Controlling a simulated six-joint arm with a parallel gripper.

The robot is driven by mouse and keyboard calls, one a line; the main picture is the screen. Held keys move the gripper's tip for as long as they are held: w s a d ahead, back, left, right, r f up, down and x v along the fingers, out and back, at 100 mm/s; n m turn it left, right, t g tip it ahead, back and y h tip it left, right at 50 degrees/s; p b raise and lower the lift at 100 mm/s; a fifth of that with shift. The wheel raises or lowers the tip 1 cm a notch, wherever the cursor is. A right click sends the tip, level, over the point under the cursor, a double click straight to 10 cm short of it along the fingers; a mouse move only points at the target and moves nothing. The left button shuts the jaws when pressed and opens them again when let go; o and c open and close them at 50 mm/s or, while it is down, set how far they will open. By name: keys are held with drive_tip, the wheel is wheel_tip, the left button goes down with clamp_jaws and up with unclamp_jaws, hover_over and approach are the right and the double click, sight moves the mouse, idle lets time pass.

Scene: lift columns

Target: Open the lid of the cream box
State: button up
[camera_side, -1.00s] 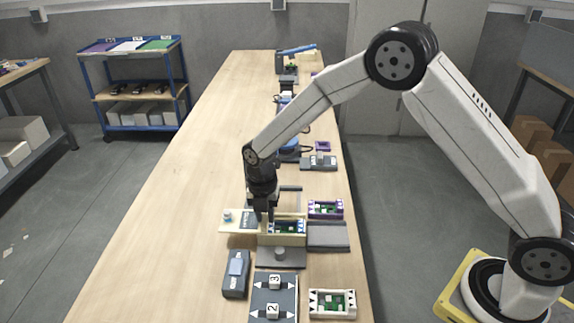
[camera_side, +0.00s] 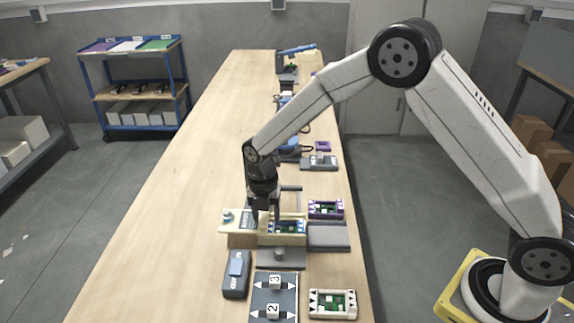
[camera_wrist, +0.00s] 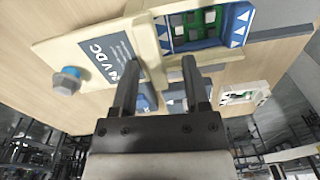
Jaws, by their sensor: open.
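The cream box (camera_side: 284,240) stands on the bench in the side view, with a green circuit board showing inside. Its cream lid (camera_side: 231,228) lies flat out to the left, clear of most of the opening. The lid (camera_wrist: 52,50) carries a dark "24 V DC" label and a blue-topped knob (camera_wrist: 68,80) in the wrist view. My gripper (camera_side: 265,222) points down near where the lid meets the box. In the wrist view my gripper (camera_wrist: 157,72) has its fingers apart with nothing held between them; exact contact with the lid cannot be told.
A grey handheld device (camera_side: 236,274) and a numbered dark panel (camera_side: 274,300) lie in front. A white-framed board (camera_side: 332,303) is at front right, a purple-framed one (camera_side: 326,209) behind the box. The bench's left side is clear.

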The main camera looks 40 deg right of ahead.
drive_tip(key=shift+w+a+r+n+t, duration=0.2)
drive_tip(key=shift+w+a+r+n, duration=0.15)
drive_tip(key=shift+w+r, duration=0.2)
drive_tip(key=shift+w+a+r+n+t, duration=0.25)
drive_tip(key=shift+w+a+r, duration=0.2)
drive_tip(key=shift+r, duration=0.2)
drive_tip(key=shift+w+d+r, duration=0.1)
drive_tip(key=shift+d+r, duration=0.1)
drive_tip(key=shift+r, duration=0.35)
drive_tip(key=shift+d+r, duration=0.15)
drive_tip(key=shift+r, duration=0.3)
drive_tip(key=shift+s+r, duration=0.25)
drive_tip(key=shift+r, duration=0.4)
drive_tip(key=shift+s, duration=0.1)
drive_tip(key=shift+s+d+r+m, duration=0.2)
drive_tip(key=shift+s+d+m, duration=0.15)
drive_tip(key=shift+m, duration=0.45)
drive_tip(key=s+d+r+m+t, duration=0.1)
drive_tip(key=s+d+m, duration=0.4)
drive_tip(key=s+m, duration=0.5)
drive_tip(key=s+d+r+m+t, duration=0.1)
drive_tip(key=s+d+m, duration=0.4)
drive_tip(key=s+m, duration=0.5)
drive_tip(key=m, duration=0.5)
drive_tip(key=shift+d+m, duration=0.15)
drive_tip(key=shift+m, duration=0.15)
